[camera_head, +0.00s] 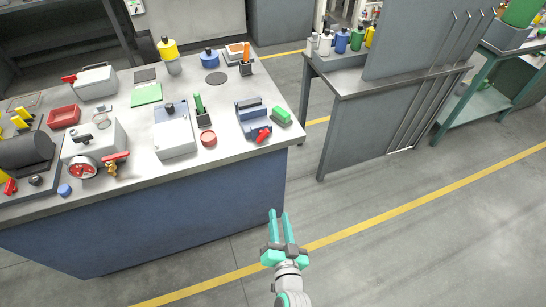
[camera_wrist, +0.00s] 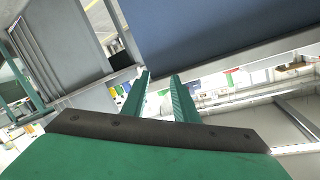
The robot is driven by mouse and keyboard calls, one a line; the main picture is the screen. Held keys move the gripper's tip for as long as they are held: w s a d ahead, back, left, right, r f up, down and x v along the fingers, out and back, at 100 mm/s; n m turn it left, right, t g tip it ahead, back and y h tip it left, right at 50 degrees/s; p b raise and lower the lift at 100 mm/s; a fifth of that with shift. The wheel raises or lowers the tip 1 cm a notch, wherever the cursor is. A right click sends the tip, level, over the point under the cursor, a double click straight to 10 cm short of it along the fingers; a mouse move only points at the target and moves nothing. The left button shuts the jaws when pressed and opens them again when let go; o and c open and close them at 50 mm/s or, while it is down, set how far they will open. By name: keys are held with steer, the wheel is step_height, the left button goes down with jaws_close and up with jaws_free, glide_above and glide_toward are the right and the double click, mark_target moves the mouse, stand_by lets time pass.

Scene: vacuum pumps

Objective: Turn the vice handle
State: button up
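The blue vice (camera_head: 252,117) stands on the white workbench top near its right front corner. Its red handle (camera_head: 263,135) points toward the bench's front edge. My gripper (camera_head: 279,212) is in front of the bench, over the open floor in the head view, apart from the vice. Its two green fingers are spread with nothing between them. In the wrist view the fingers (camera_wrist: 161,84) also show a gap, with the blue bench front (camera_wrist: 220,25) beyond them.
A grey pump unit (camera_head: 93,146) sits further left. A grey side table (camera_head: 345,85) stands right; floor between is clear.

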steer(key=w+r+y, duration=0.2)
steer(key=w+r, duration=0.4)
steer(key=w, duration=0.4)
steer(key=t+y, duration=0.1)
steer(key=y, duration=0.1)
glide_toward(264, 138)
steer(key=w, duration=0.1)
steer(key=shift+w+a+f, duration=0.2)
steer(key=shift+x, duration=3.5)
steer(key=shift+r, duration=0.15)
